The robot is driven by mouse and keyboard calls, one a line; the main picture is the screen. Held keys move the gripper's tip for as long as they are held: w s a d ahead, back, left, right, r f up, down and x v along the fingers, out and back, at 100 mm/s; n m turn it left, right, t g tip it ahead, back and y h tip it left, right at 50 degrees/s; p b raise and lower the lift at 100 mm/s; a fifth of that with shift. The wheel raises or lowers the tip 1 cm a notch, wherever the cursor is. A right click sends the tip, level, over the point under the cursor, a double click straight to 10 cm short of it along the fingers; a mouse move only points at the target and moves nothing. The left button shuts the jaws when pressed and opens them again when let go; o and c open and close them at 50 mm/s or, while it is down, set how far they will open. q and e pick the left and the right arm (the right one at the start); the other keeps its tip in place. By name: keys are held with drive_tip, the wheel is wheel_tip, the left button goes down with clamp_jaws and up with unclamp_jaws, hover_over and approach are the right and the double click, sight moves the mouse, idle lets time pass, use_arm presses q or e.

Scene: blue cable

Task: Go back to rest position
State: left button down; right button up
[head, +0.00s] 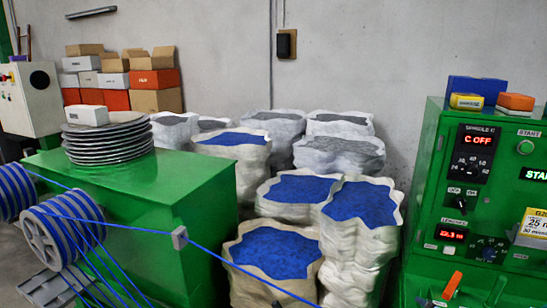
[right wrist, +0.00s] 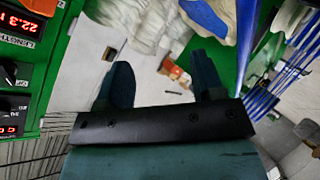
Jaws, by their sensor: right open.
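My right gripper (right wrist: 165,80) shows in the right wrist view with its two dark fingers apart and nothing between them. The blue cable (head: 250,271) runs from the spools (head: 55,238) at the left, across the green cabinet's front, and down to the right in front of the sacks.
Open sacks of blue granules (head: 276,254) stand between the green cabinet (head: 190,190) and the control machine (head: 424,175). In the right wrist view, blue cable strands (right wrist: 285,75) run along the right side.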

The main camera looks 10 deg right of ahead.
drive_tip(key=s+a+f+m+g+y+p, duration=0.1)
drive_tip(key=s+a+f+m+y, duration=0.3)
drive_tip(key=s+a+f, duration=1.3)
drive_tip(key=s+a+m, duration=0.1)
drive_tip(key=s, duration=0.2)
drive_tip(key=shift+f+m+g+p, duration=0.3)
drive_tip(key=shift+m+g+p, duration=0.1)
